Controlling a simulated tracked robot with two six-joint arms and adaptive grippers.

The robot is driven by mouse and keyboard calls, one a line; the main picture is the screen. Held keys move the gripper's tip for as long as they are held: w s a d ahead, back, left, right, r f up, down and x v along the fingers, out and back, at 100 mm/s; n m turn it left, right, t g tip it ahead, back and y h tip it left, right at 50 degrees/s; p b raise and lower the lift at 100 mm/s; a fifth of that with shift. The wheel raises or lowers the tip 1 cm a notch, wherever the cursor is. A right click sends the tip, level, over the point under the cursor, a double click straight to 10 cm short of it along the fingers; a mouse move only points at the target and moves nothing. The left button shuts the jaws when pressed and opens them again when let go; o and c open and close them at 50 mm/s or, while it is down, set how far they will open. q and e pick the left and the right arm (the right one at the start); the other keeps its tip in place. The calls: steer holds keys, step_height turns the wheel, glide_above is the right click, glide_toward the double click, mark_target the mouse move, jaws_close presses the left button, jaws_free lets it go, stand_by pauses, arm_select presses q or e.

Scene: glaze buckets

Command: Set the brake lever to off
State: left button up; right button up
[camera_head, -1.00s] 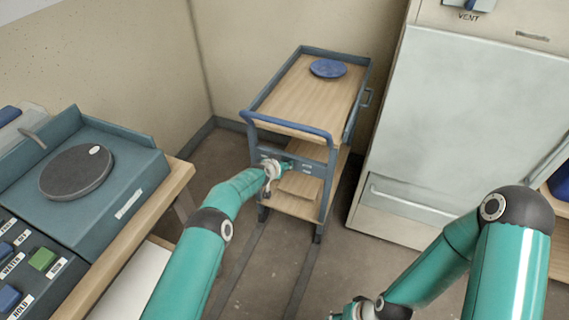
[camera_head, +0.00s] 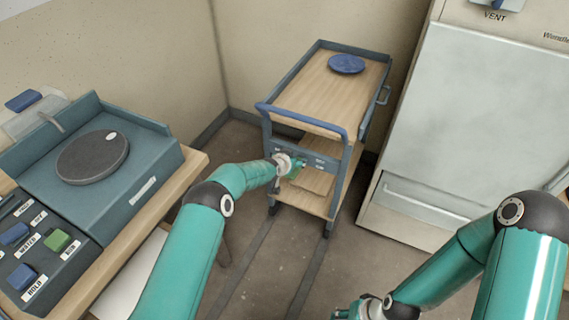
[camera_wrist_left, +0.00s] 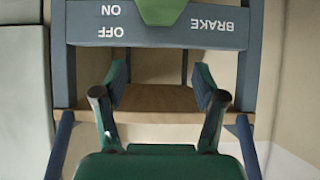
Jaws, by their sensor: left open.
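The brake lever (camera_wrist_left: 162,9) shows as a green, rounded end at the top edge of the left wrist view, cut off by the frame. It lies on a blue-grey panel (camera_wrist_left: 165,33) of the cart, between upside-down ON and OFF labels and an upside-down BRAKE label. I cannot tell its setting for sure. My left gripper (camera_wrist_left: 162,85) is open and empty, its fingers apart below the lever in that view. In the head view my left gripper (camera_head: 293,168) is close to the cart's panel. My right gripper (camera_head: 345,312) is at the bottom edge, partly cut off.
The cart (camera_head: 335,92) has a handle (camera_head: 300,118) above the panel, a blue disc (camera_head: 346,64) on top and a lower wooden shelf. A large grey cabinet (camera_head: 455,110) stands right of it. A bench with a turntable (camera_head: 92,157) and buttons is at left.

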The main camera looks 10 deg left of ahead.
arm_select(q)
steer(key=v, duration=0.9)
steer(key=shift+s, duration=0.35)
